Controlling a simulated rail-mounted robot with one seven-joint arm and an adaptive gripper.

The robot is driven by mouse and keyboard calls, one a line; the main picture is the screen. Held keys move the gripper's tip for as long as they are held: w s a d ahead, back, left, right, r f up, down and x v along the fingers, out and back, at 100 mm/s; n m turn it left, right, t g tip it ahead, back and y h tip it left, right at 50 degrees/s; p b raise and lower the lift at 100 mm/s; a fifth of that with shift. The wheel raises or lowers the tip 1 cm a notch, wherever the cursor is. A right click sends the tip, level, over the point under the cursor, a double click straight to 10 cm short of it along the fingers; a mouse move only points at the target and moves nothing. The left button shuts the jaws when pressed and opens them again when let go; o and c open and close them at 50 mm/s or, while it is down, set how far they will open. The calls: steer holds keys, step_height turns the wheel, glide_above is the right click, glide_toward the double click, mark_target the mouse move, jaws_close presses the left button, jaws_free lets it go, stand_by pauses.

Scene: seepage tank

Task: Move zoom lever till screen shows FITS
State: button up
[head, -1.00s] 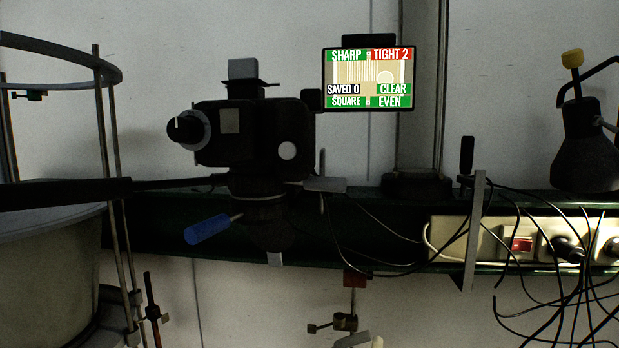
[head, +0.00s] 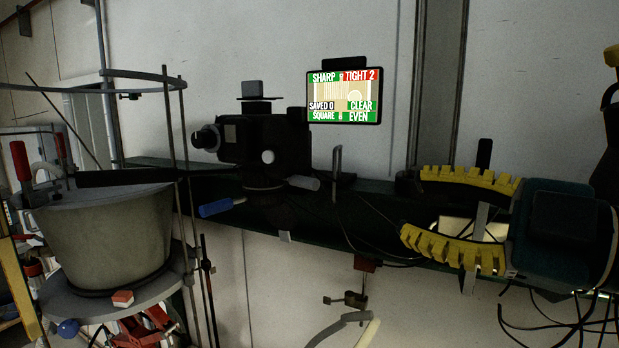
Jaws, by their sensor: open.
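The camera (head: 264,142) is a dark body mounted on the green rail. A lever with a blue grip (head: 216,207) sticks out from its lower left, and a short grey lever (head: 303,183) sticks out at its lower right. No label shows which is the zoom lever. The screen (head: 345,97) beside the camera reads SHARP, CLEAR, SQUARE and EVEN on green, TIGHT 2 on red, and SAVED 0. My gripper (head: 413,203), with yellow ribbed fingers, is open and empty. It is to the right of the camera, apart from both levers, with its fingers pointing left.
The green rail (head: 160,165) runs behind my gripper. An upright grey post (head: 337,160) stands between the camera and my fingers. A tank (head: 105,240) with metal rods is at the left. Black cables hang at the lower right, and a clamp (head: 350,299) is below the rail.

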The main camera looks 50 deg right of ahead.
mark_target(307, 183)
steer(key=w+p, duration=0.1)
steer(key=w, duration=0.4)
steer(key=w+p, duration=0.2)
steer(key=w, duration=0.3)
steer(key=w+a+p, duration=0.1)
steer(key=w+p, duration=0.1)
steer(key=w, duration=0.4)
steer(key=shift+a, duration=0.1)
jaws_close()
